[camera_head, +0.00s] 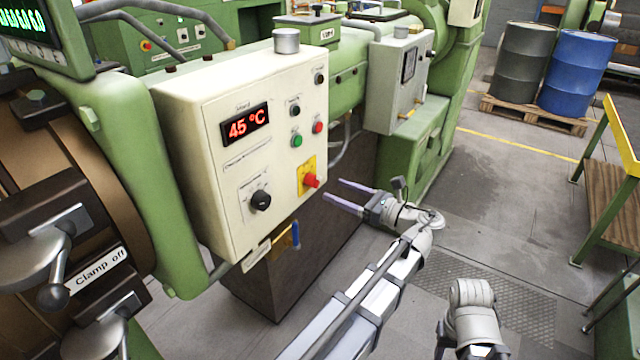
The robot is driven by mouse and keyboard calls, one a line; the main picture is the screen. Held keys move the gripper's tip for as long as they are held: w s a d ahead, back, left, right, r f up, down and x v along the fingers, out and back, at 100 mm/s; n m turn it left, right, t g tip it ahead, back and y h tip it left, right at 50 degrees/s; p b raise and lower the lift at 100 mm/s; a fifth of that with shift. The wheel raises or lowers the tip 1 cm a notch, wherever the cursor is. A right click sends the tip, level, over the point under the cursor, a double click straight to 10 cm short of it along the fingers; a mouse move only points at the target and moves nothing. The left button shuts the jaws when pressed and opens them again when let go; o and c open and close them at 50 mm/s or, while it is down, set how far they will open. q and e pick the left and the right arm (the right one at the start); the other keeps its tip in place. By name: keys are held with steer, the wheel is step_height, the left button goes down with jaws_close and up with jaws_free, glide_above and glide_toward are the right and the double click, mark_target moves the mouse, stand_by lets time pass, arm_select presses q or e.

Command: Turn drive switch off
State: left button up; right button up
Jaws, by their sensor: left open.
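A cream control box (245,140) on the green machine fills the centre-left and shows a red "45 °C" display (245,124). On its front are a black rotary knob (260,200) and a red knob on a yellow plate (310,180). Small black knobs, a green button (296,140) and a red button (318,127) sit above. The labels are too small to read, so I cannot tell which is the drive switch. My left gripper (332,189) is open and empty, right of the box's lower edge, its fingers pointing left. My right gripper is out of view.
A smaller grey box (398,80) hangs further back. A blue-handled valve (295,235) is under the cream box. A "Clamp off" lever (62,265) is at left. Drums (577,75) on a pallet (540,116) and a yellow-green bench (622,135) stand at right. The floor between is clear.

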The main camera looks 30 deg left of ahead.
mark_target(317, 185)
arm_select(q)
steer(key=a, duration=0.7)
steer(key=shift+w, duration=0.25)
jaws_close()
stand_by(0.3)
